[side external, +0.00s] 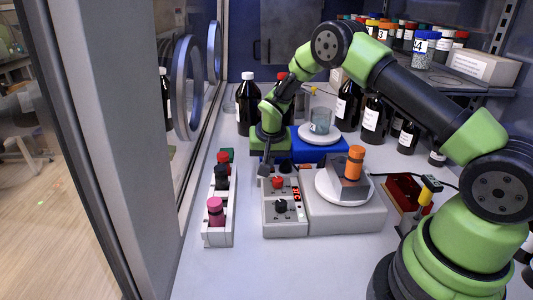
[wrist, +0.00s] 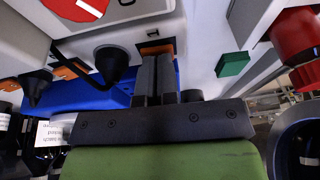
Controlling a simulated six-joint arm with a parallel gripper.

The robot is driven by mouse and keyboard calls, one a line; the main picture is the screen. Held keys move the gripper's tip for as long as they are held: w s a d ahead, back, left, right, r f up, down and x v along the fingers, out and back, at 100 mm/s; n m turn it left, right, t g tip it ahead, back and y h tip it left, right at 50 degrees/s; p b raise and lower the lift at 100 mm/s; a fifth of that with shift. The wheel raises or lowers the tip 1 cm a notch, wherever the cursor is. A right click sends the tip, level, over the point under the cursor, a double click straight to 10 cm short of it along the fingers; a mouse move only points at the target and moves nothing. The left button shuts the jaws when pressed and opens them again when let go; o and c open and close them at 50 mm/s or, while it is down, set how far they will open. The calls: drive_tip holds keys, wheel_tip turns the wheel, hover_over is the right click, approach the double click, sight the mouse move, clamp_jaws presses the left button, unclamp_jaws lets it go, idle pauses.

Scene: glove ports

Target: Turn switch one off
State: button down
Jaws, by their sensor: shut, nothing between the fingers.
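In the side view, my gripper (side external: 264,171) points down behind the pale control box (side external: 286,229). The levers are small and partly hidden there.
A red knob (side external: 278,182) and a black knob (side external: 281,206) sit on the control box. A pale rack (side external: 218,239) with coloured caps stands left, a balance with an orange-capped vial (side external: 354,162) right. Behind are a blue device (side external: 317,150) with a beaker, and brown bottles.

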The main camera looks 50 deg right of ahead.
drive_tip(key=w+v, duration=0.1)
drive_tip(key=v, duration=1.2)
drive_tip(key=shift+r, duration=0.6)
drive_tip(key=shift+d+r, duration=0.1)
drive_tip(key=shift+s+d+r, duration=0.15)
drive_tip(key=x, duration=1.2)
drive_tip(key=shift+s+a+f, duration=0.2)
drive_tip(key=shift+a+f, duration=0.1)
drive_tip(key=shift+f, duration=0.1)
drive_tip(key=shift+w+f, duration=0.1)
drive_tip(key=shift+f, duration=0.6)
